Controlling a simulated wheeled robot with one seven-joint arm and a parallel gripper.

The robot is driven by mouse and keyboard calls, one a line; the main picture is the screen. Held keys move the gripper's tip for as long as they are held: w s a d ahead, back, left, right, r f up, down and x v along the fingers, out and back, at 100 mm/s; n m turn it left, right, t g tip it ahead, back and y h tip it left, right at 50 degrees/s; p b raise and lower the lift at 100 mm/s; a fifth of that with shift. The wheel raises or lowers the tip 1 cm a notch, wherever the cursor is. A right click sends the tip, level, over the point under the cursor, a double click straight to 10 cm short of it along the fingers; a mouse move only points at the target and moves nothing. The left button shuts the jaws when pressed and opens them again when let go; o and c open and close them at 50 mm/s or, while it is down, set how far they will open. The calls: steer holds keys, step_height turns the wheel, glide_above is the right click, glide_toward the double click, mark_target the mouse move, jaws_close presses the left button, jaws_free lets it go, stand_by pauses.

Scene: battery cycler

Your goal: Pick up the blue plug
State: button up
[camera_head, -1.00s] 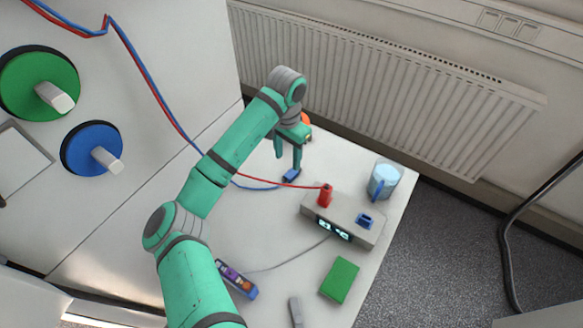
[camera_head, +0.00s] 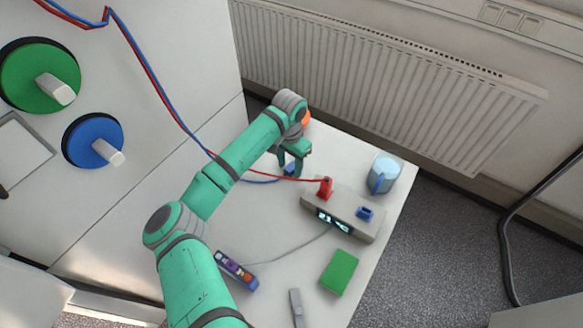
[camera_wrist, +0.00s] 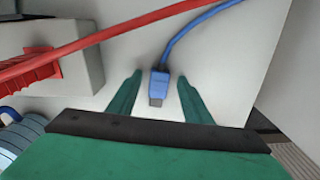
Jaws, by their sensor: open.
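The blue plug (camera_wrist: 158,86) lies on the white table, with its blue cable running away from it in the wrist view. In the head view the plug (camera_head: 290,169) is partly hidden by my gripper (camera_head: 292,166). In the wrist view my gripper (camera_wrist: 157,88) is open, with one green finger on each side of the plug and a gap on both sides. The plug is not gripped. I cannot tell how high the fingertips are above the table.
A red cable (camera_wrist: 150,20) crosses near the plug to a red plug (camera_head: 325,188) in the grey cycler box (camera_head: 350,212). A blue socket (camera_head: 365,213), a light blue mug (camera_head: 385,173) and a green block (camera_head: 339,272) are to the right. An orange object (camera_head: 306,116) is behind my wrist.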

mark_target(291, 167)
steer(key=shift+c, duration=0.3)
steer(key=shift+w, duration=0.1)
jaws_close()
steer(key=shift+d+r, duration=0.1)
steer(key=shift+r, duration=0.4)
step_height(291, 167, up, 2)
steer(key=shift+d+r, duration=0.1)
steer(key=s+r, duration=0.9)
steer(key=s, duration=0.5)
steer(key=shift+r, duration=0.4)
